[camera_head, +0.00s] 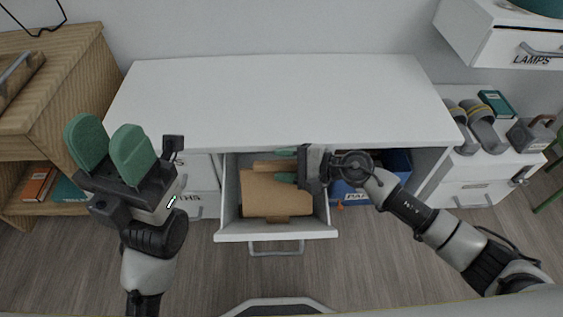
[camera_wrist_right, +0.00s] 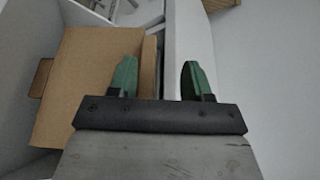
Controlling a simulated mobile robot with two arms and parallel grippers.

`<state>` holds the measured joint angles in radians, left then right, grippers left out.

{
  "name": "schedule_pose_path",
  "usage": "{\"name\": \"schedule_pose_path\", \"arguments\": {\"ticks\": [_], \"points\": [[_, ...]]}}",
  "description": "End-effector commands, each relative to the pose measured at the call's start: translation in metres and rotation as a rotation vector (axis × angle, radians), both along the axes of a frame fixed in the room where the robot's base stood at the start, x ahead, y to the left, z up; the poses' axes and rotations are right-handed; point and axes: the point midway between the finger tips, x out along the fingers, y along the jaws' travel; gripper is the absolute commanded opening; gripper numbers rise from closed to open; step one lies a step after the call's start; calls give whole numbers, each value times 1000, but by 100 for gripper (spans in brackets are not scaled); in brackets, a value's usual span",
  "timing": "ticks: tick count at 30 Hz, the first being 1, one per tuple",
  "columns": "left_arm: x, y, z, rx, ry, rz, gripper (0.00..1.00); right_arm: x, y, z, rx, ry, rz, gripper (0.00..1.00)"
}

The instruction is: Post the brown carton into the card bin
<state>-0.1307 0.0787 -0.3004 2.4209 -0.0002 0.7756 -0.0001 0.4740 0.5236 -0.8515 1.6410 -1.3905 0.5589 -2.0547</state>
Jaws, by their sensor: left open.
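The brown carton (camera_head: 276,196) lies in the open white drawer (camera_head: 231,236) of the desk, and it also shows in the right wrist view (camera_wrist_right: 78,95). My right gripper (camera_head: 285,166) is over the drawer's back right part, at the carton's far end. In the right wrist view its green fingers (camera_wrist_right: 160,77) are apart, with a carton edge and the drawer's white side between them; I cannot tell whether they touch. My left gripper (camera_head: 110,148) is open and empty, raised to the left of the drawer. I cannot make out a bin labelled for card.
A blue bin (camera_head: 394,162) with a partly covered label starting "PA" stands under the desk, right of the drawer. The white desktop (camera_head: 270,95) is clear. A wooden shelf (camera_head: 60,95) stands left; sandals (camera_head: 483,128) and a metal weight-like object (camera_head: 530,134) sit on the right cabinet.

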Motion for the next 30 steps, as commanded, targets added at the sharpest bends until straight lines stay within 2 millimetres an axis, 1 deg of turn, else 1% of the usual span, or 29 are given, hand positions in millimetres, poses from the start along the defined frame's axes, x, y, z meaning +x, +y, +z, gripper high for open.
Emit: {"name": "schedule_pose_path", "arguments": {"ticks": [4, 9, 12, 15, 20, 30], "points": [[-1, 0, 3, -2, 3, -1, 43, -8, -24, 7, -3, 1, -1, 49], [-3, 1, -1, -8, 21, -1, 43, -19, -57, 15, -3, 3, -2, 49], [-4, 1, -3, -8, 33, -1, 43, -24, -73, 20, -3, 1, -1, 49], [-4, 1, -5, -6, 43, -2, 43, -28, -84, 22, -2, 1, -1, 49], [-5, 1, -7, -2, 44, -3, 43, -31, -93, 25, 0, 1, 0, 49], [-4, 1, -7, 1, 44, -3, 43, -31, -93, 25, 0, 0, 0, 49]]}}
